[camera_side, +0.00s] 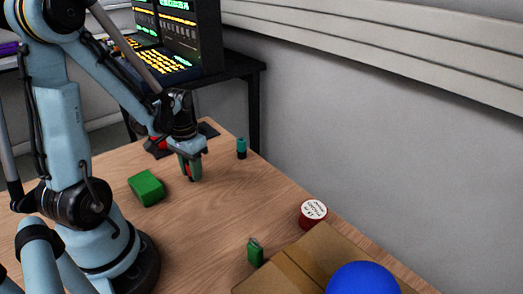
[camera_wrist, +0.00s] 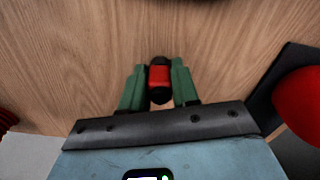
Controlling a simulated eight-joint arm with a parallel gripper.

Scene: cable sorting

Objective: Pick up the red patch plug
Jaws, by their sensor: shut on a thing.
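The red patch plug (camera_wrist: 160,78) is a small red body with black ends. It shows in the wrist view between the two green fingers of my gripper (camera_wrist: 159,86), which are shut on it. In the side view my gripper (camera_side: 190,171) points down over the far part of the wooden table, and a bit of red shows at its fingers. I cannot tell whether the plug touches the table.
A green block (camera_side: 146,188) lies left of my gripper, and a teal and black plug (camera_side: 241,148) stands to its right. Nearer are a red labelled roll (camera_side: 313,212), a small green item (camera_side: 255,252), a cardboard box (camera_side: 290,266) and a blue ball (camera_side: 362,279). A red round thing (camera_wrist: 300,103) is close by.

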